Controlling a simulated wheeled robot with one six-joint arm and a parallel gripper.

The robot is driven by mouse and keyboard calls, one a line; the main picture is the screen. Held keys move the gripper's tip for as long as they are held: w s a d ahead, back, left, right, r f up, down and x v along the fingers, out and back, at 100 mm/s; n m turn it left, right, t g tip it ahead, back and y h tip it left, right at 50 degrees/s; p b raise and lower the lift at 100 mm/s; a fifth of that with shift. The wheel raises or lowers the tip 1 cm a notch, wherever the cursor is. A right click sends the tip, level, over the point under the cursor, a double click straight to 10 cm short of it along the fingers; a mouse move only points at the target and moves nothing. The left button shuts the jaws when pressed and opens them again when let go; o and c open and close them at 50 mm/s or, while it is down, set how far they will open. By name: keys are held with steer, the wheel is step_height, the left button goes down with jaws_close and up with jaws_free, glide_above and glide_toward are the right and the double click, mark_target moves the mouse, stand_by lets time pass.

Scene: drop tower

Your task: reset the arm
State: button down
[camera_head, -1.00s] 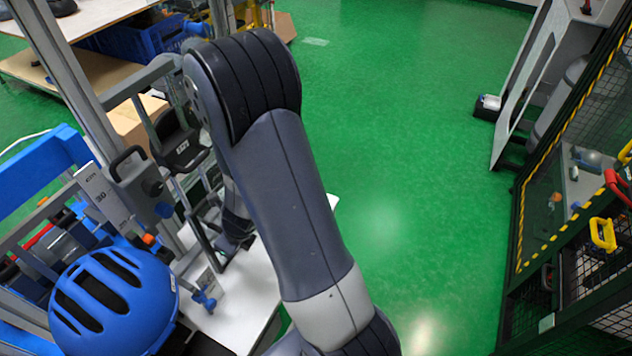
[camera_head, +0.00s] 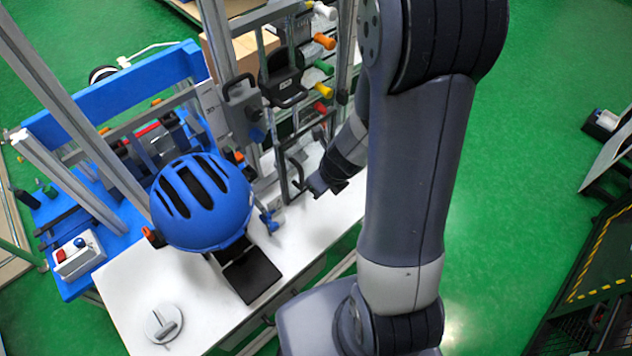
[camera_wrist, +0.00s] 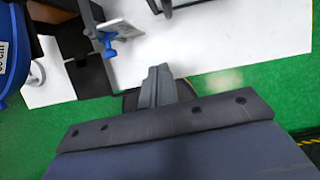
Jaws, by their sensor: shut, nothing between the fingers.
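My arm rises on the right half of the head view and bends down behind itself. My gripper (camera_head: 318,186) hangs above the white table (camera_head: 335,210), close to the grey metal frame of the tower. It also shows in the wrist view (camera_wrist: 158,72), with its fingers together and nothing between them. White tabletop and green floor lie beyond the fingers there. The gripper looks apart from the table and the frame.
A blue helmet (camera_head: 203,202) sits beside the tower frame, with a black plate (camera_head: 252,275) in front. A blue clamp knob (camera_head: 270,222) stands near my gripper. A control box (camera_head: 78,255) is at far left.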

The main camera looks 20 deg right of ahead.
steer(key=shift+s+r, duration=0.25)
steer(key=shift+r, duration=0.3)
